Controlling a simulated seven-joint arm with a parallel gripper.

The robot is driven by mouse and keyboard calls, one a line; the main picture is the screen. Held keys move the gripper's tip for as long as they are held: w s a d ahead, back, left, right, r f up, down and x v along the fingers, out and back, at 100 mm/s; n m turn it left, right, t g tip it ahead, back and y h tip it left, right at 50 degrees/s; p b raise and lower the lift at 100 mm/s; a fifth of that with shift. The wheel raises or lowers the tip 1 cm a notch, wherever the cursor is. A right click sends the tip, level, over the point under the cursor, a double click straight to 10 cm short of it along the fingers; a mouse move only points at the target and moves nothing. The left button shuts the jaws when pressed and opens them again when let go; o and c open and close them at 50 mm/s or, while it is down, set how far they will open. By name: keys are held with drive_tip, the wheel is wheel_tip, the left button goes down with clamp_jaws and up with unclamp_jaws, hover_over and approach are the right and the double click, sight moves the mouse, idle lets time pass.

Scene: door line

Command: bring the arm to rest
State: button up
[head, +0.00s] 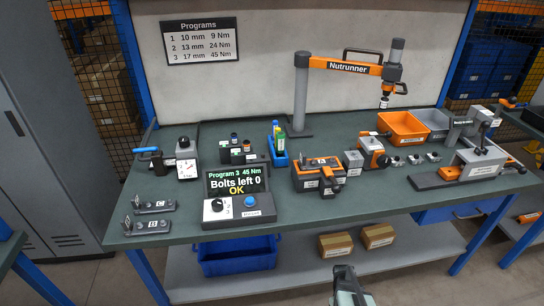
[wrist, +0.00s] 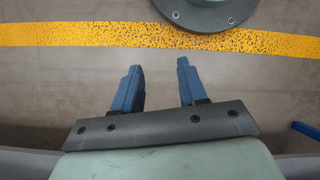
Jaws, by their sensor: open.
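My gripper (wrist: 158,88) shows in the wrist view with its two blue fingers apart and nothing between them. It points at the grey floor, near a yellow floor stripe (wrist: 90,34). In the head view, my arm's end (head: 347,285) shows at the bottom edge, in front of the workbench (head: 330,213) and apart from it; its fingers cannot be made out there. The controller (head: 238,207) on the bench displays "Program 3 45 Nm", "Bolts left 0" and "OK". The orange Nutrunner arm (head: 345,66) stands at the back of the bench.
The bench holds several fixtures, an orange bin (head: 402,127) and a grey bin (head: 437,118). A blue crate (head: 237,260) and two cardboard boxes (head: 336,245) sit on the lower shelf. A round grey base (wrist: 205,14) stands on the floor at the wrist view's top. Floor around my gripper looks clear.

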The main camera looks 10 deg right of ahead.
drive_tip(key=s+a+m+g, duration=0.1)
drive_tip(key=s+a+m, duration=0.1)
drive_tip(key=s+a, duration=1.1)
drive_tip(key=a, duration=0.3)
drive_tip(key=shift+s+a+m, duration=0.2)
drive_tip(key=shift+a+m, duration=0.1)
drive_tip(key=shift+a, duration=0.1)
drive_tip(key=shift+r, duration=0.1)
